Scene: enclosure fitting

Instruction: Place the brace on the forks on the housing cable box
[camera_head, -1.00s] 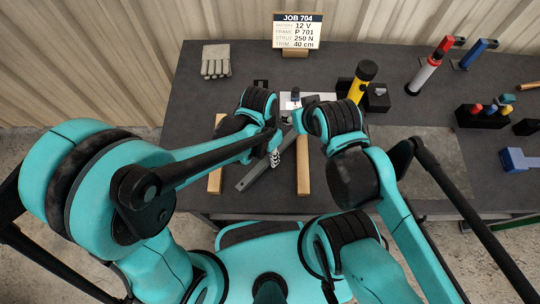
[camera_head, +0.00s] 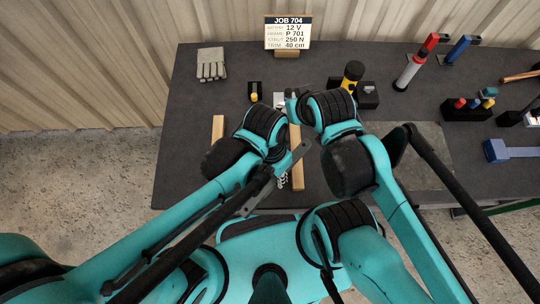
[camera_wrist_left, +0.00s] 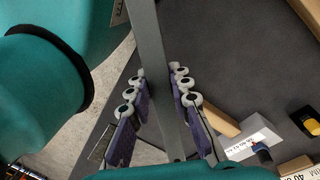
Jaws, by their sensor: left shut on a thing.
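My right gripper (camera_head: 291,104) is by a small pale box (camera_head: 279,99), partly hidden by my arms. Its fingers are too hidden to read. A pale box with a dark part on it (camera_wrist_left: 258,137) lies beyond the fingers in the wrist view. I cannot make out the forks.
Two wooden strips (camera_head: 218,142) (camera_head: 297,172) lie on the dark table (camera_head: 190,120). A grey glove (camera_head: 210,64) lies at back left.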

